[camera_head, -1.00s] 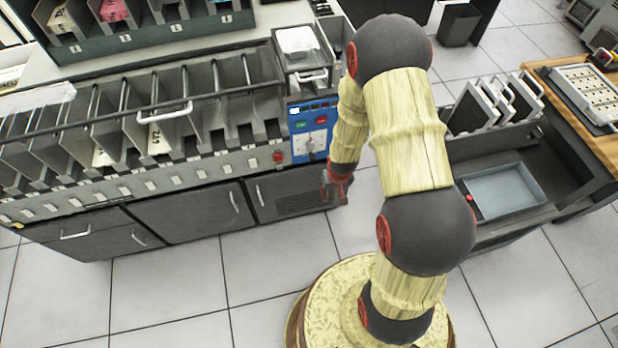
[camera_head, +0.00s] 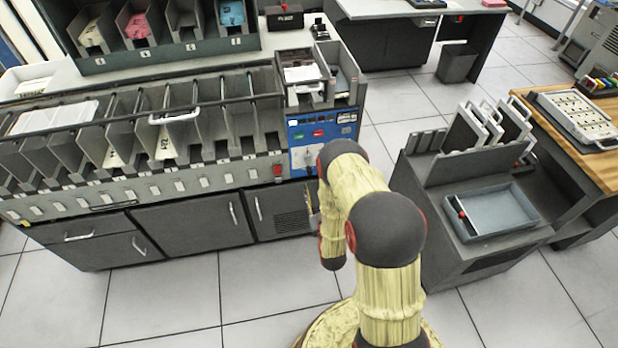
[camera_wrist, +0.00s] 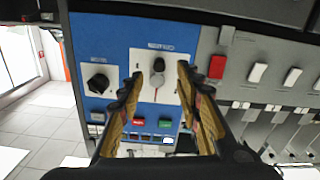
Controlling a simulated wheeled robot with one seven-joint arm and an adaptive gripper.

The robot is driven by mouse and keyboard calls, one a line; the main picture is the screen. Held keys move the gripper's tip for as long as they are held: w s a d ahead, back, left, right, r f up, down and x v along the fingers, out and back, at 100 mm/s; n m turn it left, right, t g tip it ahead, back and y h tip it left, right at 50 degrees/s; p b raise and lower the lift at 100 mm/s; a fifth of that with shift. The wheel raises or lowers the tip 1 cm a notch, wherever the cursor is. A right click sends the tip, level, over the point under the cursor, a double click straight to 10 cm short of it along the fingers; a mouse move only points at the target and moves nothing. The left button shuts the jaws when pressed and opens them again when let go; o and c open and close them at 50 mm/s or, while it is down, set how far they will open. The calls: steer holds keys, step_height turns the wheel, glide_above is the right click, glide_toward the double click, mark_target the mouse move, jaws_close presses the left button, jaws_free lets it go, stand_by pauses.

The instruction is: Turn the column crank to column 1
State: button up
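The column crank (camera_wrist: 158,72) is a small knob with a dark top and pale handle on a white dial plate, on the blue control panel (camera_wrist: 118,50). In the wrist view the panel appears upside down. My gripper (camera_wrist: 160,82) is open, with one finger on each side of the crank in the picture. I see no clear contact, and the depth gap cannot be told. In the head view the crank's plate (camera_head: 303,158) shows on the blue panel (camera_head: 345,130), partly covered by my arm, and my gripper is mostly hidden. The column markings are too small to read.
A second black knob (camera_wrist: 98,84) and a red button (camera_wrist: 139,121) sit near the crank. A red switch (camera_wrist: 217,67) is on the grey strip beside the panel. In the head view, a grey cart with a tray (camera_head: 492,212) stands right, with floor between.

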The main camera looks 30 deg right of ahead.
mark_target(310, 174)
steer(key=b+x, duration=0.1)
steer(key=x, duration=0.3)
steer(key=b+x, duration=0.1)
steer(key=x, duration=0.2)
steer(key=shift+w+d+r, duration=0.15)
steer(key=shift+w+r, duration=0.1)
steer(key=shift+w, duration=0.15)
steer(key=shift+c, duration=1.3)
jaws_close()
